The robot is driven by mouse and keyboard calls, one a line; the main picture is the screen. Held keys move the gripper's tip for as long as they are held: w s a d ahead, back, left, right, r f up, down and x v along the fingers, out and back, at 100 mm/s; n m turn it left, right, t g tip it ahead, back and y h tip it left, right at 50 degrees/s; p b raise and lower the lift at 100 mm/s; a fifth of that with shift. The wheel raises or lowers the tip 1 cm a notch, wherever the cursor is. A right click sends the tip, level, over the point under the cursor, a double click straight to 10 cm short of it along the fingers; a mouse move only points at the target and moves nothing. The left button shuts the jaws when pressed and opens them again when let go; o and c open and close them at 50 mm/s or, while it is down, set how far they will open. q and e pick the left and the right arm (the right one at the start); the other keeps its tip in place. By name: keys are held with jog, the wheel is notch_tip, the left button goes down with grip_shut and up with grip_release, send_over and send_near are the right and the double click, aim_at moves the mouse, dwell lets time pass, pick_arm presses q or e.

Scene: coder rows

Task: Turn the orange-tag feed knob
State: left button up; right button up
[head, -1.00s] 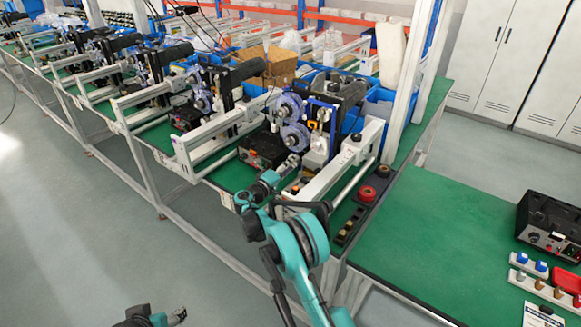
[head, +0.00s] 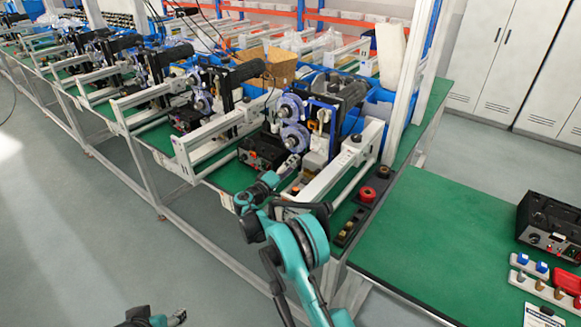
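My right arm reaches from the bottom over the green bench to the nearest coder machine (head: 322,120). My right gripper (head: 291,164) is small in the head view, beside the machine's black control box (head: 258,153) and below the purple reels (head: 292,122). I cannot tell whether it is open, shut or touching anything. My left gripper (head: 177,317) is low at the bottom edge, over the floor and away from the bench. Its finger state is unclear.
A white rail (head: 330,178) runs beside my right forearm. Similar machines line the bench leftward.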

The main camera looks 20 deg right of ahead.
jog(key=v, duration=1.2)
